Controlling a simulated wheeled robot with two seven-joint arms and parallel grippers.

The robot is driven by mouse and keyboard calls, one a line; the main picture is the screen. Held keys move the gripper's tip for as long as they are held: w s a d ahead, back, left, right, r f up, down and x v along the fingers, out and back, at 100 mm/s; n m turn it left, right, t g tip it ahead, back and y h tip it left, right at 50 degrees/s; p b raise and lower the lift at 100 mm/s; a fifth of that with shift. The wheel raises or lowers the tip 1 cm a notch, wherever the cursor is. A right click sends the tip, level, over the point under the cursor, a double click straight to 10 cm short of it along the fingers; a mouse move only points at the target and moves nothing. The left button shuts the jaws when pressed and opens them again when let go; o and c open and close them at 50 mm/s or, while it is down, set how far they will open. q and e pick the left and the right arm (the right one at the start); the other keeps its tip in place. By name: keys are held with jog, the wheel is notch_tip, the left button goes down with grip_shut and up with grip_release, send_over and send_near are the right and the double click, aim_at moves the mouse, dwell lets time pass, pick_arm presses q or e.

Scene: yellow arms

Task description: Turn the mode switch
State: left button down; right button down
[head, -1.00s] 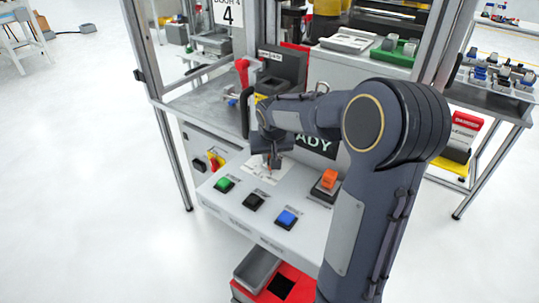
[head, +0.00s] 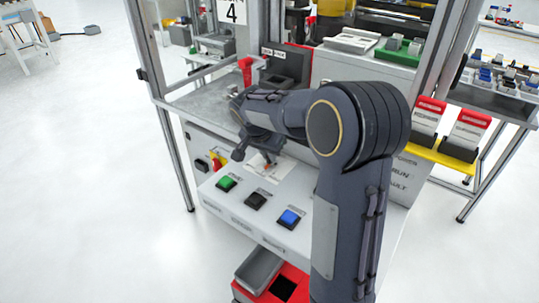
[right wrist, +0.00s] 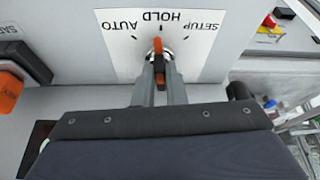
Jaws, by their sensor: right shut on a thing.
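The mode switch is a small orange-tipped knob (right wrist: 157,45) on a white plate (right wrist: 122,58) marked AUTO, HOLD and SETUP. In the right wrist view its orange tip points roughly at the HOLD mark. My right gripper (right wrist: 160,84) is shut on the knob, its two grey fingers on either side of it. In the head view the knob (head: 267,166) shows small and orange on the white panel, under my right gripper (head: 264,158). My left gripper is in neither view.
The panel also has a green button (head: 226,183), a black button (head: 255,200) and a blue button (head: 289,218). An orange rocker (right wrist: 10,90) is at the left in the wrist view. A red bin (head: 294,275) is below.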

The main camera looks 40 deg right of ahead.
jog(key=shift+w+m, duration=0.15)
jog(key=shift+m, duration=0.45)
jog(key=shift+g, duration=0.3)
jog(key=c, duration=1.5)
grip_release()
jog(key=shift+a+r, duration=0.1)
jog(key=shift+r, duration=0.05)
jog(key=v, duration=0.7)
jog(key=shift+a+r+b, duration=0.15)
jog(key=shift+r+b, duration=0.1)
jog(key=shift+b, duration=0.1)
